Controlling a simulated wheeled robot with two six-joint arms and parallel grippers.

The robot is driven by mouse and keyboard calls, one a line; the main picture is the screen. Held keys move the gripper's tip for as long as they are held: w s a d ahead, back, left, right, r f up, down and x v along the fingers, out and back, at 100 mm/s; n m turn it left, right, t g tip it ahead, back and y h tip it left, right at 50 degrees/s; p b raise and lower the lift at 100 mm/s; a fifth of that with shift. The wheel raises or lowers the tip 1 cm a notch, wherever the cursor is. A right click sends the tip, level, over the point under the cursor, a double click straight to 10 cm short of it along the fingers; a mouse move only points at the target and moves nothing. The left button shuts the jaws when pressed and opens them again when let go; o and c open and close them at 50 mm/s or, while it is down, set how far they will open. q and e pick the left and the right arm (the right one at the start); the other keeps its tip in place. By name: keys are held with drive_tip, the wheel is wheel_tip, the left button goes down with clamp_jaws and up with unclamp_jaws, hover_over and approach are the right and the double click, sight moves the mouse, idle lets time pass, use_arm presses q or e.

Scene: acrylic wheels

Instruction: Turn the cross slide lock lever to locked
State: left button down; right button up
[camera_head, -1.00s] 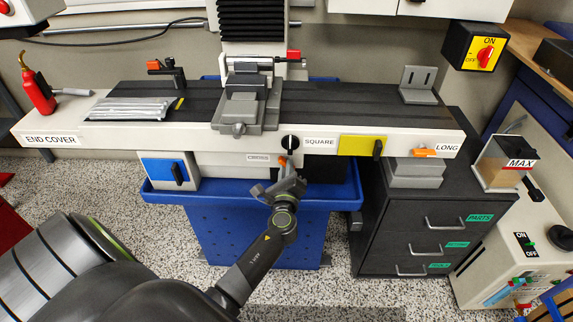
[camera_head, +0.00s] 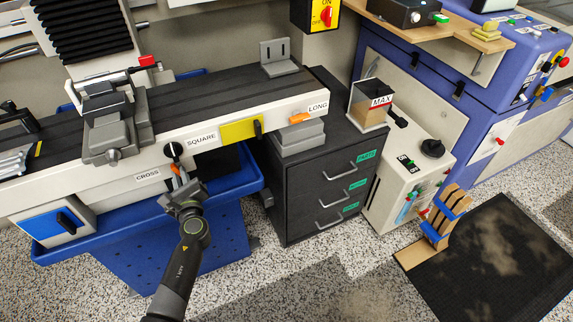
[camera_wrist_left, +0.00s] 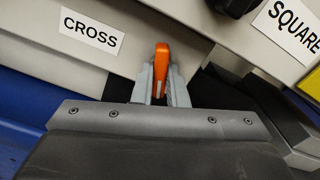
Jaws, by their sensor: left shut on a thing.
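The cross slide lock lever (camera_head: 175,167) is a small orange handle below the front edge of the machine table, just right of the CROSS label (camera_head: 147,175). In the left wrist view the lever (camera_wrist_left: 161,58) points up in the picture between the two grey fingers. My left gripper (camera_head: 180,180) reaches it from below and in front, and its fingers (camera_wrist_left: 161,85) are shut on it. The lever's lower part and pivot are hidden by the fingers. My right gripper is not in view.
An orange LONG lever (camera_head: 299,118) is farther right. A blue tray (camera_head: 215,212) lies below, and a dark drawer cabinet (camera_head: 290,205) stands right of it.

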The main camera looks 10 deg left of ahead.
use_arm(q)
drive_tip(key=shift+m+p, duration=0.7)
drive_tip(key=shift+m, duration=0.3)
drive_tip(key=shift+m+p, duration=0.55)
drive_tip(key=shift+m, duration=0.65)
drive_tip(key=c, duration=1.3)
unclamp_jaws()
drive_tip(key=shift+v, duration=3.5)
